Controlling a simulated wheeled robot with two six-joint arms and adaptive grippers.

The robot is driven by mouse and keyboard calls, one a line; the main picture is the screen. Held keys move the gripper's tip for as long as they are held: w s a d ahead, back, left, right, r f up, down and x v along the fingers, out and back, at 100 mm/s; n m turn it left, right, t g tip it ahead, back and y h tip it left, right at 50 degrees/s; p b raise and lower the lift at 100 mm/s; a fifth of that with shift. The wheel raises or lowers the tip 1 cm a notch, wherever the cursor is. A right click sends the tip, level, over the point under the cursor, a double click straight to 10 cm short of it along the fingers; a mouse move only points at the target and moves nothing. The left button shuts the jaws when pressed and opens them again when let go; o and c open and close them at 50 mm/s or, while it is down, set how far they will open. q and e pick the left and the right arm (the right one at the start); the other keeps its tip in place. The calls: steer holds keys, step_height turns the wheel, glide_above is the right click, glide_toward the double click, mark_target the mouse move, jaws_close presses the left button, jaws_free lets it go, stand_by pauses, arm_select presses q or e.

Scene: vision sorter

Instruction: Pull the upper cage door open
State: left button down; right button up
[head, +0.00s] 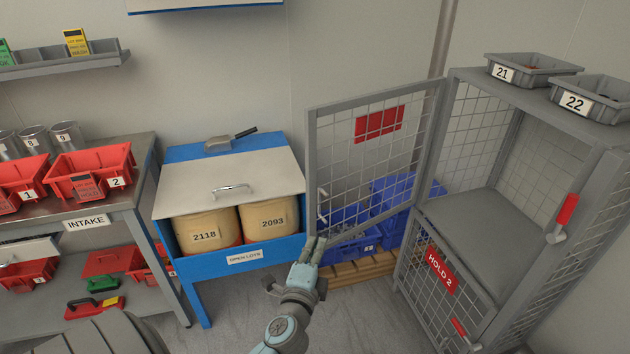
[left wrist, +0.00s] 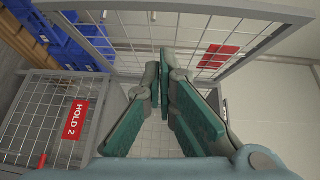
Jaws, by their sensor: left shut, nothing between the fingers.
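The upper cage door (head: 312,150) is a grey mesh panel with a red plate (head: 379,123). It stands swung wide open to the left of the grey cage (head: 480,185), whose upper compartment is exposed and looks empty. My left gripper (head: 318,240) is just below the door's lower free corner, shut and empty. I cannot tell whether it touches the door. In the left wrist view its green fingers (left wrist: 163,55) are close together, with the door's mesh and red plate (left wrist: 217,57) beyond. My right gripper is not in view.
The lower cage door with the HOLD 2 sign (head: 440,270) is closed. Blue crates (head: 345,243) on a wooden pallet (head: 355,270) stand behind the open door. A blue bin stand (head: 245,262) is at the left. Grey trays (head: 535,70) sit on the cage.

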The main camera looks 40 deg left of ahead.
arm_select(q)
steer(key=shift+t, duration=0.4)
steer(key=w+a+r, duration=0.1)
steer(key=w+a, duration=0.2)
steer(key=w+a+r, duration=0.1)
steer(key=w+a, duration=0.1)
steer(key=w, duration=0.2)
steer(key=w+a+r, duration=0.1)
steer(key=w+a, duration=0.2)
steer(key=shift+w+a+r+b, duration=0.15)
steer(key=shift+w+a+b, duration=0.05)
steer(key=shift+a+b, duration=0.2)
steer(key=shift+d, duration=0.1)
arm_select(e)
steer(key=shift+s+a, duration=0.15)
